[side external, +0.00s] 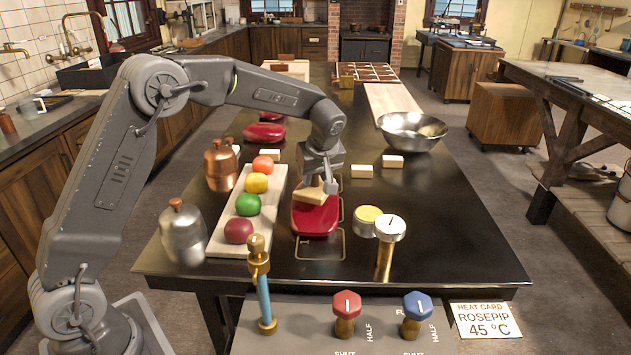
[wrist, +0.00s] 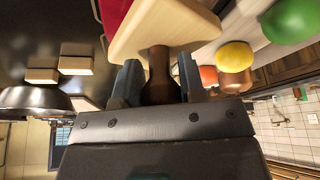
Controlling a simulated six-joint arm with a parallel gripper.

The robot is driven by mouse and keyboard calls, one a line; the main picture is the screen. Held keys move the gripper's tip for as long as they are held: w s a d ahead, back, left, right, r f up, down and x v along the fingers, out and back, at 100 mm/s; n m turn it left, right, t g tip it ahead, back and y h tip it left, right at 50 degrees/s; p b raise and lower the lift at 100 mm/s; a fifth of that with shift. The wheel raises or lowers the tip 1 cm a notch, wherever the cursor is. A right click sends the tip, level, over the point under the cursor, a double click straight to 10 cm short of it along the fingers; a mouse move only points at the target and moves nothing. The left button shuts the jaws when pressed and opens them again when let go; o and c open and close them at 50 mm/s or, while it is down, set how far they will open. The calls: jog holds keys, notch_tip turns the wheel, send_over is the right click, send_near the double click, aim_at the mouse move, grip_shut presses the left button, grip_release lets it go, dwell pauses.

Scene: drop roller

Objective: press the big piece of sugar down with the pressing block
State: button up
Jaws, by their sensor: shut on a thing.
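A big glossy red piece of sugar (side external: 316,218) lies on the dark table, over a pale outlined area. The pressing block (side external: 309,194) is a pale wooden block above its far part; I cannot tell whether they touch. In the wrist view, the block (wrist: 163,28) has a dark brown handle (wrist: 159,75) between my fingers. My gripper (wrist: 158,82) is shut on that handle; it also shows in the side view (side external: 320,183). The block hides the far part of the sugar, and only a red strip (wrist: 113,14) shows in the wrist view.
A pale board (side external: 223,240) with several coloured balls lies left of the sugar. Copper (side external: 221,166) and steel (side external: 183,232) pots stand further left. A yellow-topped tin (side external: 367,221) and a white-topped brass post (side external: 390,230) stand right. A steel bowl (side external: 411,130) is behind. The table's right side is clear.

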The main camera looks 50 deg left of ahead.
jog(key=shift+r, duration=2.25)
jog(key=shift+s+d+f+m, duration=0.25)
jog(key=shift+s+m, duration=0.15)
jog(key=shift+m, duration=0.2)
jog(key=s+d+f+m+t+h, duration=0.1)
jog(key=s+m, duration=0.1)
jog(key=m, duration=0.1)
jog(key=s+d+f+m+t+h, duration=0.1)
jog(key=s+d+m, duration=0.1)
jog(key=m, duration=0.1)
jog(key=s+d+f+m+h, duration=0.1)
jog(key=s+m, duration=0.2)
jog(key=shift+s+d+f+t, duration=0.1)
jog(key=shift+d+f+t, duration=0.05)
jog(key=shift+t, duration=0.25)
